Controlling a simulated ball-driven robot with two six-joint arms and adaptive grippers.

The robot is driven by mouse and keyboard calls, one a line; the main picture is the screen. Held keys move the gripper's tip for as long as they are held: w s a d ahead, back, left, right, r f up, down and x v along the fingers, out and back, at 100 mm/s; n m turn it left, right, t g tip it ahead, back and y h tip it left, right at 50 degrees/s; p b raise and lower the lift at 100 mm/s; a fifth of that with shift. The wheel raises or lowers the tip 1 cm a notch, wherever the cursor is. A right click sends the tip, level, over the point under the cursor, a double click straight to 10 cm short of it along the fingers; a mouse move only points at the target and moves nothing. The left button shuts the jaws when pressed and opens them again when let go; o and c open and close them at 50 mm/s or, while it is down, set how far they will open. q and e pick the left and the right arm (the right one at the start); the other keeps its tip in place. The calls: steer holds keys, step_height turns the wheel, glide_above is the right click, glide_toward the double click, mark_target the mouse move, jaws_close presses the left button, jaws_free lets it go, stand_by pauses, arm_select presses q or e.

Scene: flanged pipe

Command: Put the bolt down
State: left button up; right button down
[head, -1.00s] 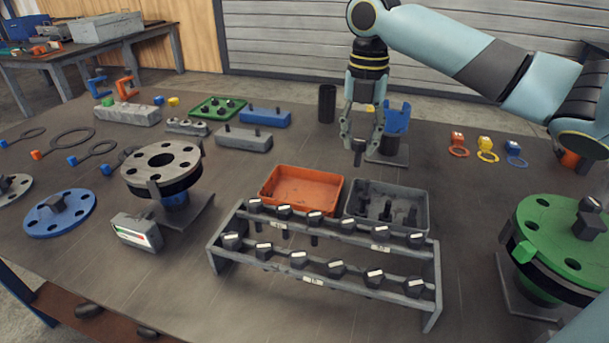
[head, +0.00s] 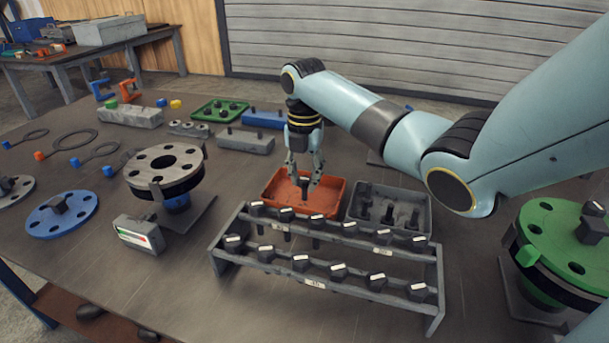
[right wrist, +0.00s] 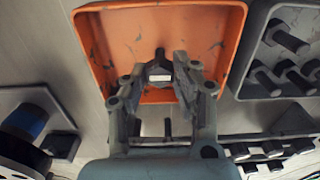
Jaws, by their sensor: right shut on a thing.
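My right gripper (head: 304,180) is over the orange tray (head: 337,199) in the head view. It is shut on a dark bolt (head: 304,191), which hangs below the fingertips over the tray's inside. In the right wrist view the bolt (right wrist: 160,72) shows its pale-marked head between the fingers of the gripper (right wrist: 160,75), with the orange tray (right wrist: 205,20) beneath. I cannot tell whether the bolt touches the tray floor. No other bolt shows in the orange tray. My left gripper is not in view.
A grey tray (head: 427,212) with several dark bolts stands just right of the orange tray. A two-row rack (head: 215,253) of bolts stands in front. A grey flange (head: 163,165) is at the left, a green flange (head: 560,240) at the right.

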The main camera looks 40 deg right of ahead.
mark_target(304, 179)
steer(key=c, duration=1)
jaws_free()
steer(key=shift+f, duration=0.1)
steer(key=shift+c, duration=0.2)
step_height(304, 179, up, 12)
